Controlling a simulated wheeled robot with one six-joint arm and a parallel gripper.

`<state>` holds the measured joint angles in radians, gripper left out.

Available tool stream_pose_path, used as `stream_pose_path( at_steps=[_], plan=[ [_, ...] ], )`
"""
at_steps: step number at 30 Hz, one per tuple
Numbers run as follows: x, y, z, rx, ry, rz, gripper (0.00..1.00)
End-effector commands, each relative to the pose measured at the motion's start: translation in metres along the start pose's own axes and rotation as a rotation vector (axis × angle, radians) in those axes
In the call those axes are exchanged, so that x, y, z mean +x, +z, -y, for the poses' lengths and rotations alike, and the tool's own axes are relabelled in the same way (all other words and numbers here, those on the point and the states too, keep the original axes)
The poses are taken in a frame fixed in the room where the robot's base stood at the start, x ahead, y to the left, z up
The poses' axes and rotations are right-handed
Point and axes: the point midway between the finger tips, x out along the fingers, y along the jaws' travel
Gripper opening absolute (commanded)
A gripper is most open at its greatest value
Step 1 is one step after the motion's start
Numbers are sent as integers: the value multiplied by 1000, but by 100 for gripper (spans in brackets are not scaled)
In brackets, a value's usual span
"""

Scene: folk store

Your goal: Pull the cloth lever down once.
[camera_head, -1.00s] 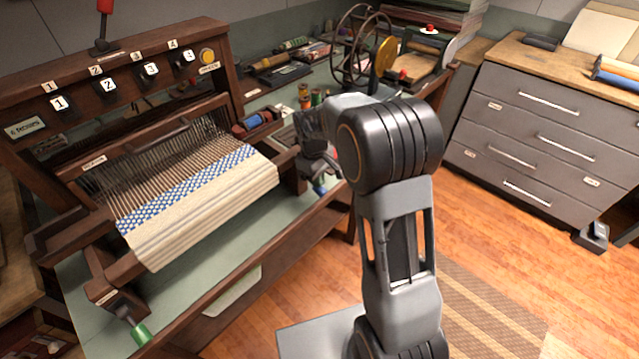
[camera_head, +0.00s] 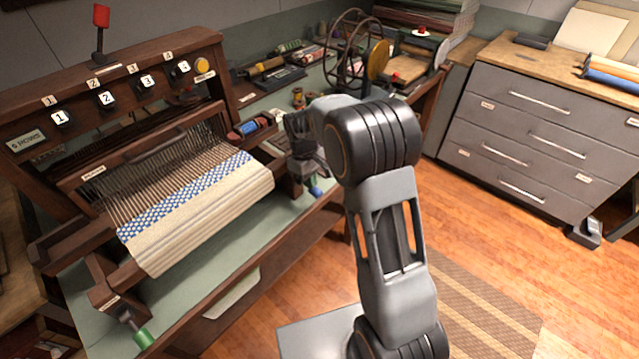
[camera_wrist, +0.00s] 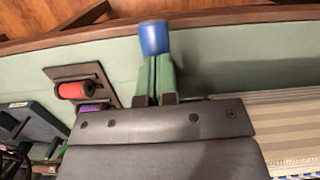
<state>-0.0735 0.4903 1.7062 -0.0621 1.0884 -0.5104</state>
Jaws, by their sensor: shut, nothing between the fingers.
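The loom (camera_head: 235,90) stands at the left in the head view, with blue-and-white cloth (camera_head: 190,200) over its front. A lever with a blue handle (camera_head: 316,190) is at its right front corner, and one with a green handle (camera_head: 143,339) at its left front corner. Their labels are too small to read, so I cannot tell which is the cloth lever. My gripper (camera_wrist: 155,60) is shut and empty. In the wrist view its tips are close to the blue handle (camera_wrist: 154,38); contact is unclear. My arm partly hides that corner in the head view.
A red-tipped lever (camera_head: 101,18) rises above the loom's numbered panel. A small blue spool (camera_head: 249,128) lies beside the cloth, and a red spool (camera_wrist: 73,90) shows in the wrist view. Grey drawers (camera_head: 555,120) stand at the right. Open wooden floor lies between.

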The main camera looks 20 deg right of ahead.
Motion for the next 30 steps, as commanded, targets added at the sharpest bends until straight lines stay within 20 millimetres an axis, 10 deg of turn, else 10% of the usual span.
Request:
stream_pose_path(
  at_steps=[16,30],
  plan=[
    [-75,6,-10,14,8,-28,0],
    [-82,7,-8,10,3,-18,0]
  ],
)
